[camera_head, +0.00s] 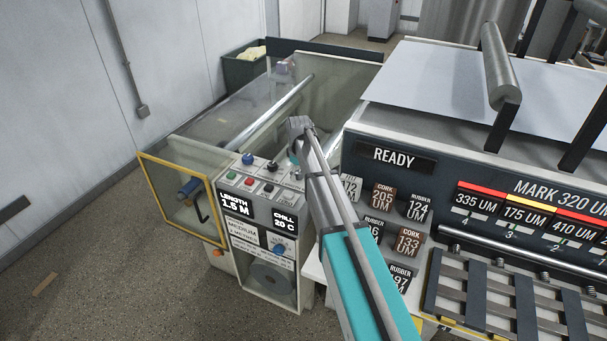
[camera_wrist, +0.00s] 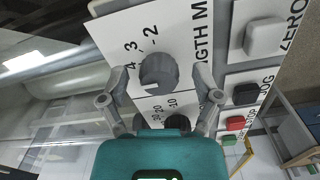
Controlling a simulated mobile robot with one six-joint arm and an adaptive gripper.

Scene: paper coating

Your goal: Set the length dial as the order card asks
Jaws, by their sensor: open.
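The length dial (camera_wrist: 158,72) is a grey round knob on a white plate in the wrist view, marked 4, 3 and 2 with "LENGTH M" lettering beside it. Where its pointer sits is unclear. My gripper (camera_wrist: 160,105) is open and empty, its fingers spread to either side just below the knob, with no clear contact. In the head view my gripper (camera_head: 300,128) hangs over the control panel and hides part of it. The display (camera_head: 235,203) reads LENGTH 1.5 M. A white card (camera_head: 243,231) shows "MEDIUM"; its other lines are too small to read surely.
A second, black dial (camera_wrist: 182,122) marked 20 and 10 lies close below. A pale button (camera_wrist: 264,37), black button (camera_wrist: 245,94) and red button (camera_wrist: 236,124) stand right of the dials. The coating machine (camera_head: 395,155) showing READY stands right of my arm.

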